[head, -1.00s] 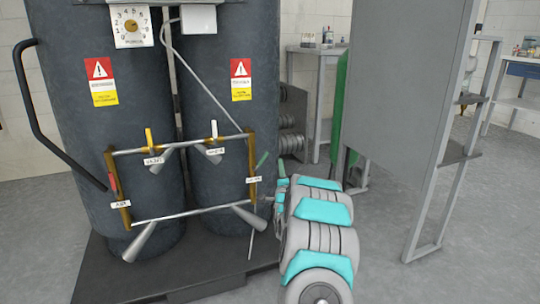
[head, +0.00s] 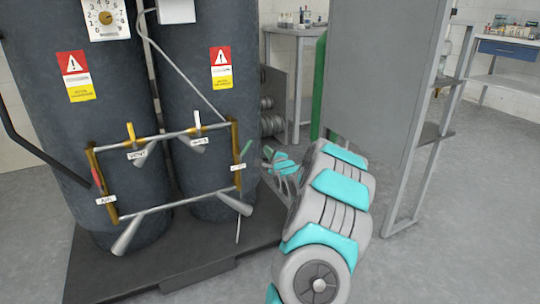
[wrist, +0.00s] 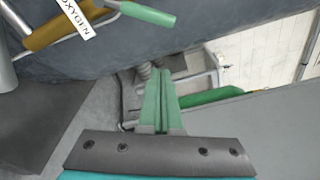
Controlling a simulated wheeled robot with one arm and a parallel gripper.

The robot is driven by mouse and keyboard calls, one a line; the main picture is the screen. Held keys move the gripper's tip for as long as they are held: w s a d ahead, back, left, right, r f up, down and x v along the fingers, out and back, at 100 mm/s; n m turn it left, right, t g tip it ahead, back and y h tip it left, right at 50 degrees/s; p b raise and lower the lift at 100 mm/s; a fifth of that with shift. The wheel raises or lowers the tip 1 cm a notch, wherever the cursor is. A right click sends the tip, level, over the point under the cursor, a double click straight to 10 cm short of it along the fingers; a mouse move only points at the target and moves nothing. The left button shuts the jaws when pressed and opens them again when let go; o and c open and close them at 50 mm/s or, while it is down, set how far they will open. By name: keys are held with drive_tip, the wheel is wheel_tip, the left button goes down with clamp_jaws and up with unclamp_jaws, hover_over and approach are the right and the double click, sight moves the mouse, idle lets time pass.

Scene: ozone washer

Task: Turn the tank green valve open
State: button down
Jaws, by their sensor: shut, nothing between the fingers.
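In the wrist view the green handle (wrist: 148,14) is at the top, beside a brass fitting and a white label (wrist: 76,16) reading OXYGEN. My gripper (wrist: 158,72) has its two green fingers together with nothing between them. The fingers are apart from the handle, which lies beyond their tips. In the head view my gripper (head: 267,152) is just right of the handle, partly hidden by my arm.
Two dark tanks (head: 190,110) stand on a dark base plate (head: 180,258). A red handle (head: 97,178) and two yellow handles are on the same frame. A grey panel (head: 385,90) stands close to the right of my arm, with a green cylinder (head: 318,90) behind it.

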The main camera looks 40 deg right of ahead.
sight(244, 148)
drive_tip(key=w, duration=0.1)
drive_tip(key=w+a+r, duration=0.1)
drive_tip(key=w+a, duration=0.1)
drive_tip(key=shift+w+a+r, duration=0.15)
drive_tip(key=shift+w+r, duration=0.1)
drive_tip(key=shift+w, duration=0.15)
idle(0.4)
idle(0.3)
drive_tip(key=shift+a+r+n, duration=0.15)
drive_tip(key=shift+r+n, duration=0.05)
drive_tip(key=shift+n, duration=0.2)
